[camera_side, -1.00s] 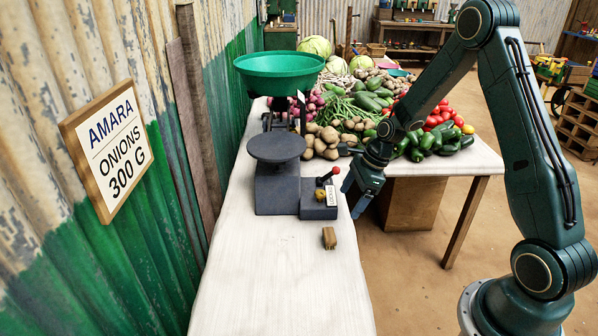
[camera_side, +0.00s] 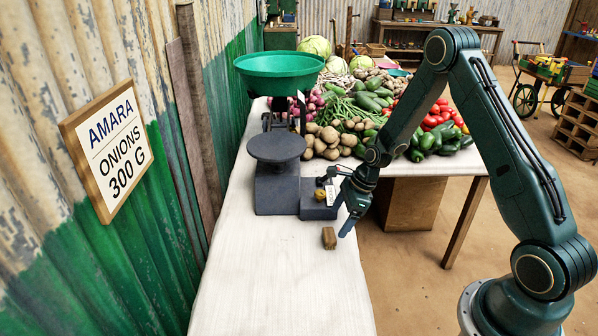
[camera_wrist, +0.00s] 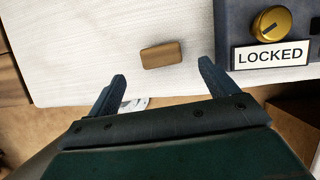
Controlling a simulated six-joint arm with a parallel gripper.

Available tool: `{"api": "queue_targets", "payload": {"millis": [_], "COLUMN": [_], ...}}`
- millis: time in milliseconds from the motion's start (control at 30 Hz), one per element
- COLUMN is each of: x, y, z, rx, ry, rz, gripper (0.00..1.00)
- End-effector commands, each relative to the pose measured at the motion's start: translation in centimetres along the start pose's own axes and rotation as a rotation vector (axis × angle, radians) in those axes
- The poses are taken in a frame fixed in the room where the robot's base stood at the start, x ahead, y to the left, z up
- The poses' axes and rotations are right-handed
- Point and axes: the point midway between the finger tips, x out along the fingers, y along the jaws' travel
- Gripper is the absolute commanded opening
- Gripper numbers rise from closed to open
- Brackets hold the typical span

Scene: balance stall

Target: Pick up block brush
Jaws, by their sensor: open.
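The block brush (camera_side: 329,238) is a small brown block on the white table, just in front of the scale's base. It also shows in the wrist view (camera_wrist: 162,54), lying past the fingertips and between their lines. My gripper (camera_side: 345,222) is open and empty, near the table's right edge, a little to the right of the brush. In the wrist view its two fingers (camera_wrist: 162,82) are spread wide, with nothing between them. The brush's underside is hidden.
A dark scale (camera_side: 275,185) with a green pan (camera_side: 279,73) stands behind the brush. Its lock box has a brass knob (camera_wrist: 271,24) and a LOCKED label (camera_wrist: 271,54), close to the gripper. Vegetables (camera_side: 370,110) are heaped at the back. The table front (camera_side: 275,285) is clear.

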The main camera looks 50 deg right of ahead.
Motion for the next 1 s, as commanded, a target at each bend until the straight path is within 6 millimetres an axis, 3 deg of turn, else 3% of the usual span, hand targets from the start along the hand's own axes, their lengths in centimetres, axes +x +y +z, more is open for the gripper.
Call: {"api": "queue_targets", "payload": {"millis": [200,667,1000], "x": [1.9,2.9,6.3], "y": [0.0,0.0,-0.1], "z": [0.0,0.0,0.1], "rx": [-0.001,-0.001,-0.001], "ry": [0.0,0.0,0.001], "rz": [0.0,0.001,0.002], "gripper": [0.85,0.85,0.85]}}
